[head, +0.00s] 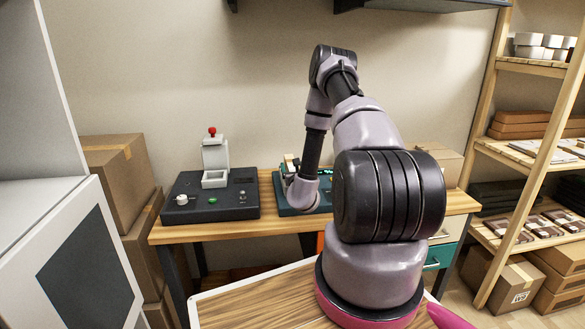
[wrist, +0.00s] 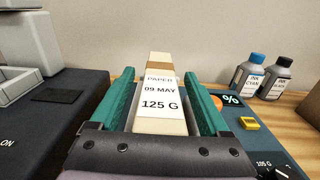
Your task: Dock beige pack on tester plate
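The beige pack (wrist: 160,124) lies lengthwise in the middle of the wrist view, with a white label reading "PAPER 09 MAY 125 G" and a brown band further back. My gripper (wrist: 160,80) has its two teal fingers on either side of the pack, with narrow gaps showing, so it looks open. The tester (head: 284,206) is the dark teal unit on the right of the bench, largely hidden behind my arm. Its lit display with a % sign (wrist: 231,99) shows to the right of the fingers. The plate is hidden under the pack and gripper.
A dark press unit (head: 238,205) with a red-knobbed white column stands left of the tester. Two ink bottles (wrist: 262,77) stand behind right on the wooden bench (head: 180,234). Cardboard boxes (head: 115,165) are at left, shelves (head: 530,142) at right.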

